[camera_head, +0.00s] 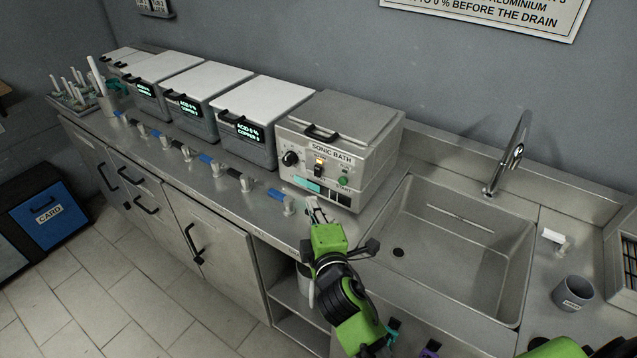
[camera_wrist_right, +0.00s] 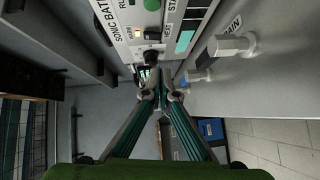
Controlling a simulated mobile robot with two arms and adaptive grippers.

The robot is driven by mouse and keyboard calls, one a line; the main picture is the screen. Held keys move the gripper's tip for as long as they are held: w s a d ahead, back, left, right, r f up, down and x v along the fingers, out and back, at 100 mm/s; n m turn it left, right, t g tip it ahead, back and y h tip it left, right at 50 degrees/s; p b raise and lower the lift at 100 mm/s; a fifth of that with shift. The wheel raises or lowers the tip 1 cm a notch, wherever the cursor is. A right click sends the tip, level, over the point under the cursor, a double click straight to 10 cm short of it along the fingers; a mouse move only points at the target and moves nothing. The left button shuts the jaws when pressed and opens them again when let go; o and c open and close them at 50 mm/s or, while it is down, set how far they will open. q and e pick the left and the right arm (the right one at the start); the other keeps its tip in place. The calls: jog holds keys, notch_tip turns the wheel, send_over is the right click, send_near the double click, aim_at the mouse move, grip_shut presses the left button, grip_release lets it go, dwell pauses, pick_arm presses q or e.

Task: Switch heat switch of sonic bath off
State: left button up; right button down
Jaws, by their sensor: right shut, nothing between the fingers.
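The sonic bath (camera_head: 335,150) is a grey and white box at the right end of the row on the counter. On its front panel, an orange light glows above the small dark heat switch (camera_head: 319,171). A dark knob is to the left and a green start button to the right. My right gripper (camera_head: 316,208) is shut and empty, in front of and below the panel, apart from it. In the wrist view the closed fingertips (camera_wrist_right: 161,93) are below the panel, where the orange light (camera_wrist_right: 137,33) and HEAT label show. The switch's position is too small to tell. My left gripper is out of view.

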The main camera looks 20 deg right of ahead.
aim_at(318, 171)
jog(key=w, duration=0.3)
jog(key=w+d+p, duration=0.1)
jog(key=w, duration=0.1)
jog(key=shift+w+f, duration=0.2)
jog(key=shift+w, duration=0.1)
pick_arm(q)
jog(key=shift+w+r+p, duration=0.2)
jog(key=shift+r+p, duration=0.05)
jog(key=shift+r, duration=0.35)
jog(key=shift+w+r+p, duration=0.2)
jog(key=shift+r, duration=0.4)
pick_arm(e)
jog(key=w+d, duration=0.1)
jog(key=d, duration=0.1)
jog(key=shift+w+d+f, duration=0.4)
